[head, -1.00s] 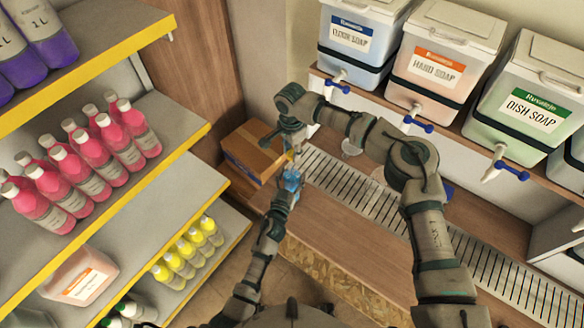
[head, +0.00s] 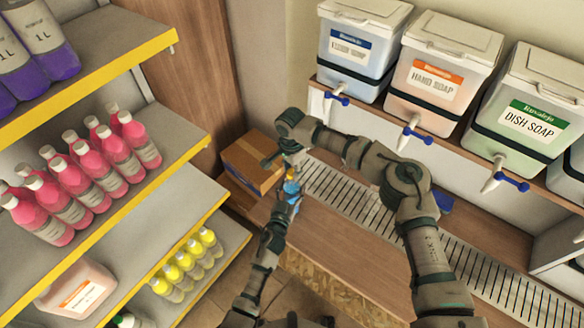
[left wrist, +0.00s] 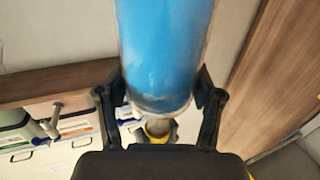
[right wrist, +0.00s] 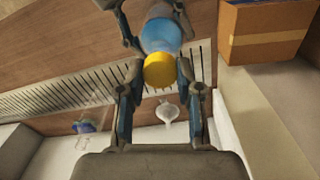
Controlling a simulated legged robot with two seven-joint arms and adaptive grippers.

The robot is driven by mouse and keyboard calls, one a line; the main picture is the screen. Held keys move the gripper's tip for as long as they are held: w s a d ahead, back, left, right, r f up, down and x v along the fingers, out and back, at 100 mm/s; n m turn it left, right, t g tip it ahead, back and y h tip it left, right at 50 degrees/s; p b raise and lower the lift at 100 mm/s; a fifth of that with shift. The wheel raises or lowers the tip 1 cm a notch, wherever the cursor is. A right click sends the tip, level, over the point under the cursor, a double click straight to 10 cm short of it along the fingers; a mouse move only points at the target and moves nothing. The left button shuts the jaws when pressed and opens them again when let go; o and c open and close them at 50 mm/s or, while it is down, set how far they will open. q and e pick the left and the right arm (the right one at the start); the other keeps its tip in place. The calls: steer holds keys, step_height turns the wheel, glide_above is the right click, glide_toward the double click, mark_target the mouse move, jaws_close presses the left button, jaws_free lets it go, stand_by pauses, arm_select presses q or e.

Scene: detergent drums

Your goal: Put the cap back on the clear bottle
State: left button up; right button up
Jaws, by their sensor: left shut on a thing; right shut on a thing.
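The clear bottle (head: 291,188), with blue liquid in it, stands out from my left gripper (head: 284,205) over the left end of the counter. It fills the middle of the left wrist view (left wrist: 165,50), between the shut fingers. My right gripper (right wrist: 158,78) is shut on the yellow cap (right wrist: 159,70). The cap also shows in the head view (head: 290,175), at the top of the bottle. In the right wrist view the cap is in line with the bottle (right wrist: 161,33) and overlaps it. I cannot tell whether the cap touches the neck.
A cardboard box (head: 250,162) stands left of the bottle. A slotted drain grate (head: 375,210) runs along the counter, below soap drums (head: 437,75) with blue-handled taps. Shelves with pink bottles (head: 95,165) fill the left. A small pale object (right wrist: 167,112) lies beyond the cap.

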steer(key=shift+f, duration=0.3)
steer(key=shift+f, duration=0.55)
stand_by(0.4)
steer(key=m, duration=0.6)
steer(key=shift+a, duration=0.1)
steer(key=m, duration=0.4)
steer(key=shift+m, duration=1.5)
steer(key=o, duration=0.7)
